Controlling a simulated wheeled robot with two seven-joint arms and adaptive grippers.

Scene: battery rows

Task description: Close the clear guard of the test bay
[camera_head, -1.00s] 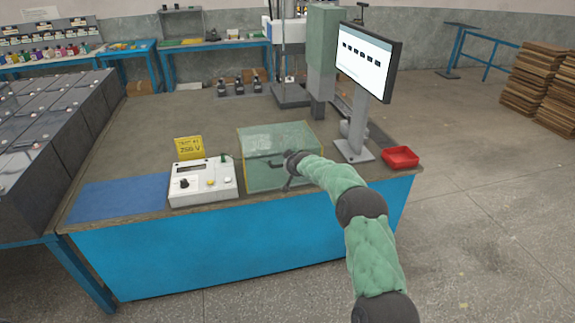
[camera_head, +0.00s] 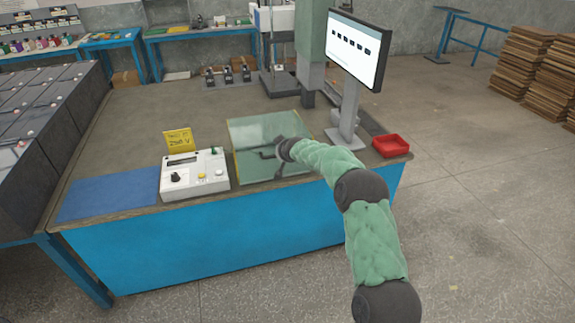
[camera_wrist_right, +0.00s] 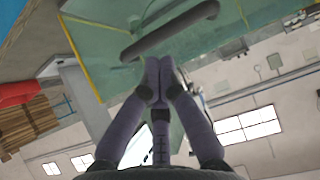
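The clear guard (camera_head: 262,132) is a greenish see-through cover with yellow edges near the front of the table, right of the white meter box. It carries a dark bar handle, which the right wrist view shows clearly (camera_wrist_right: 170,30). I cannot tell exactly how far the guard is tilted. My right gripper (camera_head: 280,150) is at the guard's front by the handle. In the right wrist view its fingertips (camera_wrist_right: 156,78) are together beside the bar, with nothing seen between them. The test bay inside is hard to make out. My left gripper is not in view.
The white meter box (camera_head: 195,180) with a yellow sign (camera_head: 179,140) is left of the guard. A monitor on a stand (camera_head: 345,120) and a red tray (camera_head: 391,146) are to its right. A blue mat (camera_head: 108,197) lies at the left. The table (camera_head: 140,120) behind the guard is mostly clear.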

